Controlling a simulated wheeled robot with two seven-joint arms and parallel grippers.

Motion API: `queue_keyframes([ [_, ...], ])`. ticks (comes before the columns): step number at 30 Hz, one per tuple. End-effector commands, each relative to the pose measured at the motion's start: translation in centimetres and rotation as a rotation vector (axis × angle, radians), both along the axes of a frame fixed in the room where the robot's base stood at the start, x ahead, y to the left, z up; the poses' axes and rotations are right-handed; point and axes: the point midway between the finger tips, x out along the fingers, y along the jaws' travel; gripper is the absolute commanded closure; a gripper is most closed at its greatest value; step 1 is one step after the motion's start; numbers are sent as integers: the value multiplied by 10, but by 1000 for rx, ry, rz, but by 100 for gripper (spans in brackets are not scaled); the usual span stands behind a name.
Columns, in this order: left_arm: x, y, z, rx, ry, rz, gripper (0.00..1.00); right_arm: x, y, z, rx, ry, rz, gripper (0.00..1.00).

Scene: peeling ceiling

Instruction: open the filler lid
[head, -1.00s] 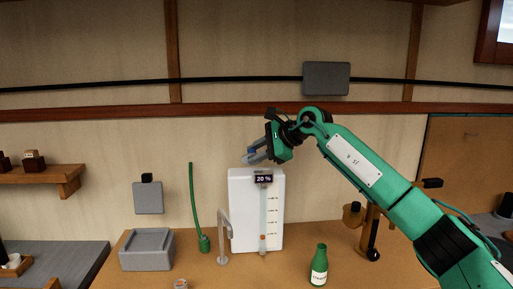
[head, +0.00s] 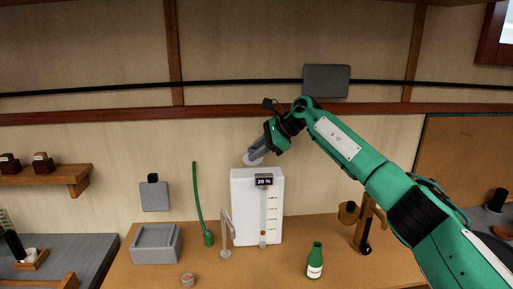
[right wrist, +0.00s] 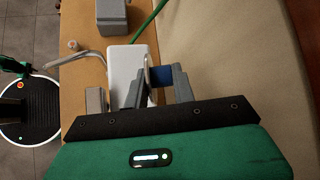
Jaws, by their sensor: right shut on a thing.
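A white tank (head: 243,210) with a "20 %" display stands on the wooden counter; its white top shows in the right wrist view (right wrist: 122,62). The filler lid, a pale round disc (head: 252,160), is tilted up at the top of the tank. My right gripper (head: 259,152) reaches in from the right and is shut on the lid. In the right wrist view the lid shows edge-on (right wrist: 148,73) between the fingers. The fingers hide the filler opening. A green arm end, likely my left gripper (right wrist: 34,72), shows small at the left edge of the right wrist view.
A green bottle (head: 315,262) stands to the right front. The wall is close behind the tank.

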Motion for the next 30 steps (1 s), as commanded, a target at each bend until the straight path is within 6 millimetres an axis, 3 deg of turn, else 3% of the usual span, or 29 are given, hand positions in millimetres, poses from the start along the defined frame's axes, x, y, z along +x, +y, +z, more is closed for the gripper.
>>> queue_keyframes([
  [9, 0, 0, 0, 0, 0, 0, 64, 1, -1, 5, 6, -8, -4, 97],
  [10, 0, 0, 0, 0, -1, 0, 64, 1, -1, 5, 6, -8, -4, 70],
  [12, 0, 0, 0, 0, -1, 0, 64, 1, -1, 4, 5, -8, -3, 57],
  [23, 0, 0, -2, 0, -1, 0, 64, 0, -4, 4, 3, -4, -2, 57],
  [30, 0, 0, -18, 0, -1, 1, 64, -9, -34, 30, 3, -6, -4, 57],
])
